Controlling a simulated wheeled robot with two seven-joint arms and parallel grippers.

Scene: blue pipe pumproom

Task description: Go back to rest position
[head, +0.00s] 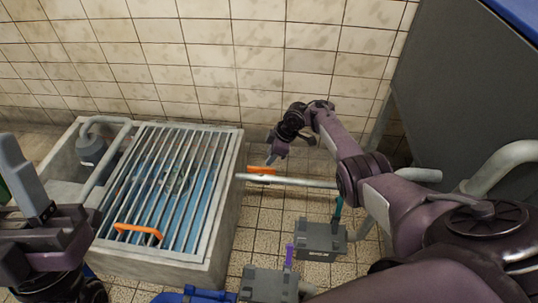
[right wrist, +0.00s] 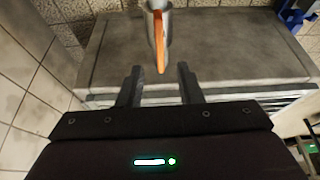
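My right gripper (head: 277,149) reaches in from the right, above the pipe beside the basin. In the right wrist view its two dark fingers (right wrist: 160,72) are apart, with nothing held between them. An orange handle (head: 261,170) lies on the grey pipe (head: 300,181). In the right wrist view the orange handle (right wrist: 160,45) shows just ahead of the fingertips, apparently not gripped. My left gripper (head: 40,215) is at the left edge, in front of the basin. Only part of it shows, so its opening cannot be told.
A concrete basin (head: 222,215) with a metal grate (head: 150,190) and a second orange handle (head: 138,231) stands at left. Grey boxes (head: 320,238) with teal and purple levers stand on the floor below my right arm. A large dark cabinet (head: 455,95) is at right; a tiled wall is behind.

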